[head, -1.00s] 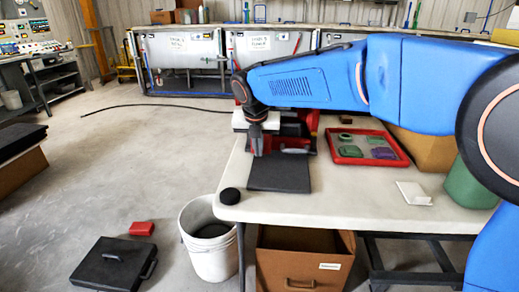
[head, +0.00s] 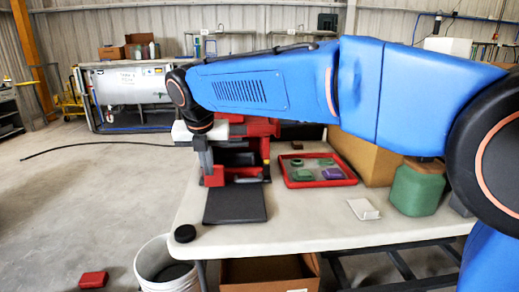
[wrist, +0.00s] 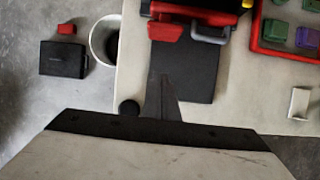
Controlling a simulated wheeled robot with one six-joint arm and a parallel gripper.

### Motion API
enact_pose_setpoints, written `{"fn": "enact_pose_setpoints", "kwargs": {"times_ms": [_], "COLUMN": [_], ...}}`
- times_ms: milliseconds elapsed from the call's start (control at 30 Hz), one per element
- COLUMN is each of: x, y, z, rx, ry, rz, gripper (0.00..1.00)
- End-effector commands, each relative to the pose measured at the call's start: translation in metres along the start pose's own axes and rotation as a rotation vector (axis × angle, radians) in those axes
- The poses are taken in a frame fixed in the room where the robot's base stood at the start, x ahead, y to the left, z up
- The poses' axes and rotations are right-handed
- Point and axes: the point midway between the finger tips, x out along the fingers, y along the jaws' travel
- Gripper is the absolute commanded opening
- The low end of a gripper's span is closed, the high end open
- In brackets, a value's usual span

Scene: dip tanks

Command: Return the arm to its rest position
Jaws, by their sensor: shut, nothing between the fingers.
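My blue arm reaches from the right across the head view, above the white table (head: 330,235). My gripper (head: 204,163) hangs down at the arm's left end, in front of a red and black device (head: 243,150). In the wrist view my gripper's fingers (wrist: 163,88) are together and empty, pointing over a black mat (wrist: 200,75). The mat also lies at the table's near left in the head view (head: 235,206). I cannot tell how high the fingertips are above it.
A white bucket (head: 165,270) stands on the floor.

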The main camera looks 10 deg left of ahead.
Motion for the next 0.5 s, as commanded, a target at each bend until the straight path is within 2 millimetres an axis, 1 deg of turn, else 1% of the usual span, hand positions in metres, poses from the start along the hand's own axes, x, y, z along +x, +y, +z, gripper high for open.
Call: {"fn": "enact_pose_setpoints", "kwargs": {"times_ms": [67, 167, 200, 267, 300, 367, 400, 467, 500], "x": [-0.003, -0.008, -0.01, -0.013, -0.015, -0.018, -0.02, -0.022, -0.024], "y": [-0.02, -0.06, -0.08, -0.112, -0.133, -0.163, -0.182, -0.209, -0.228], "z": [0.001, 0.0, -0.002, -0.007, -0.011, -0.019, -0.025, -0.035, -0.043], "rx": [0.068, 0.228, 0.312, 0.448, 0.54, 0.677, 0.769, 0.905, 0.997], "ry": [0.0, 0.001, 0.002, 0.003, 0.003, 0.004, 0.003, 0.001, 0.0], "rz": [-0.002, -0.006, -0.007, -0.01, -0.013, -0.016, -0.018, -0.02, -0.022], "gripper": [0.0, 0.0, 0.0, 0.0, 0.0, 0.0, 0.0, 0.0, 0.0]}}
